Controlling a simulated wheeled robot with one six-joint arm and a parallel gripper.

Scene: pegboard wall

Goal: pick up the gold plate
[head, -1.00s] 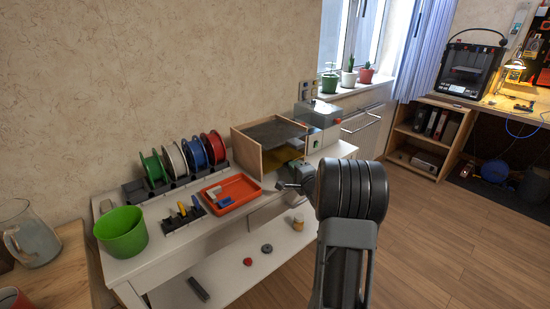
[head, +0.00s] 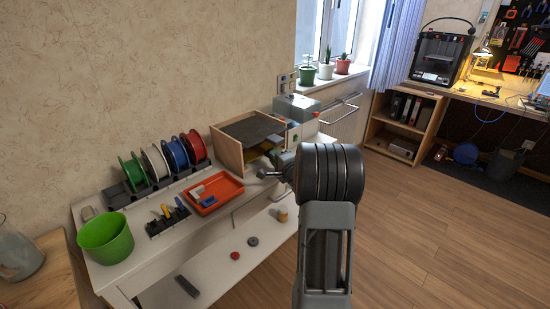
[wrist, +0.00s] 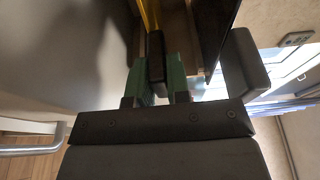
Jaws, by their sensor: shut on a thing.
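The gold plate (head: 252,154) shows as a gold patch inside the open wooden box, below a dark grey plate (head: 254,129). In the wrist view the gold plate (wrist: 150,14) is a thin yellow strip seen edge-on, with a dark block (wrist: 156,55) at its near end. My gripper (wrist: 158,76) is shut on that dark block, between its green pads; the block appears to be the plate's handle. In the head view my gripper (head: 268,174) is at the box's open front, partly hidden by my arm.
The wooden box (head: 227,153) stands on a white bench beside an orange tray (head: 214,205). Spools (head: 163,160), a green bucket (head: 105,238) and a grey machine (head: 297,107) are also on the bench. The floor to the right (head: 420,230) is clear.

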